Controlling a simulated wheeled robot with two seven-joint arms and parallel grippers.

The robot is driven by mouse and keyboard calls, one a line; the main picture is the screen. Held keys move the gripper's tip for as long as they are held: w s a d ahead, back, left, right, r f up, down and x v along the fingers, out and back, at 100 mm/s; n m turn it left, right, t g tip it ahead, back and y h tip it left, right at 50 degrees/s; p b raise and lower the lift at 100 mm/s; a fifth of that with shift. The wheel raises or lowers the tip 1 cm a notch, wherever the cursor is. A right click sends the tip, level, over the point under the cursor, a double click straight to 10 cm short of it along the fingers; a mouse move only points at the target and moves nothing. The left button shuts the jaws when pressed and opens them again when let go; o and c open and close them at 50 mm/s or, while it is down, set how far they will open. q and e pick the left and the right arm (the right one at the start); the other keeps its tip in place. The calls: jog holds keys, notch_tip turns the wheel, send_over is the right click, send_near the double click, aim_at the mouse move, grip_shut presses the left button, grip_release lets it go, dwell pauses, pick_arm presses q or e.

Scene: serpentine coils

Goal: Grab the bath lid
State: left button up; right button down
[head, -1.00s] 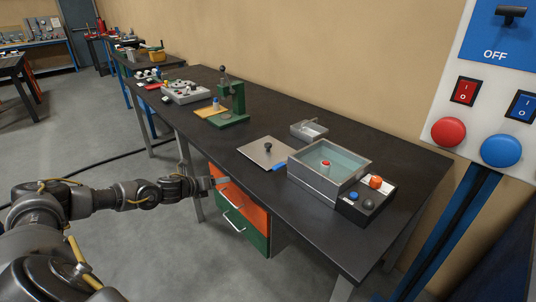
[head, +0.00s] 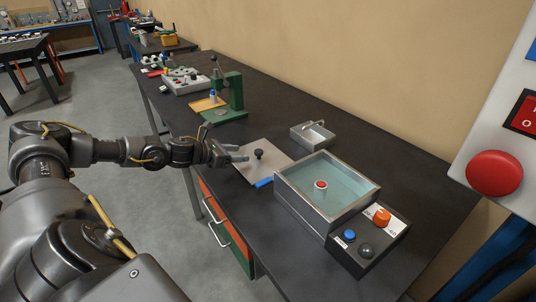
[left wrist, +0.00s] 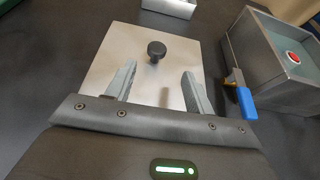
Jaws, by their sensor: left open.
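The bath lid (head: 275,166) is a flat square metal plate with a dark round knob (head: 258,154) in its middle. It lies on the dark workbench, left of the open metal bath (head: 285,187). My left gripper (head: 239,153) is open and empty at the lid's left edge, pointing toward the knob. In the left wrist view the lid (left wrist: 180,52) lies ahead and the knob (left wrist: 156,50) stands beyond the open fingers (left wrist: 160,84), not between them. The bath holds clear liquid and a red-topped piece (head: 321,186). My right gripper is not in view.
A blue-handled tool (head: 264,183) lies between lid and bath. A control box (head: 368,240) stands at the bath's near right. A small metal tray (head: 312,134) sits behind. A green press (head: 229,98) stands farther left. A switch panel (head: 500,130) fills the right edge.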

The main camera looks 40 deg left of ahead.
aim_at(258, 150)
pick_arm(q)
jog(key=shift+s, duration=0.1)
jog(key=shift+p+x, duration=0.6)
jog(key=shift+x, duration=0.6)
jog(key=x, duration=0.2)
jog(key=shift+w, duration=0.25)
jog(key=shift+w+p, duration=0.15)
jog(key=shift+p, duration=0.2)
jog(key=p+x, duration=0.1)
jog(key=x, duration=0.3)
jog(key=shift+a+r, duration=0.15)
jog(key=shift+w+f+p, duration=0.3)
jog(key=shift+w, duration=0.15)
jog(key=c, duration=1.1)
grip_shut()
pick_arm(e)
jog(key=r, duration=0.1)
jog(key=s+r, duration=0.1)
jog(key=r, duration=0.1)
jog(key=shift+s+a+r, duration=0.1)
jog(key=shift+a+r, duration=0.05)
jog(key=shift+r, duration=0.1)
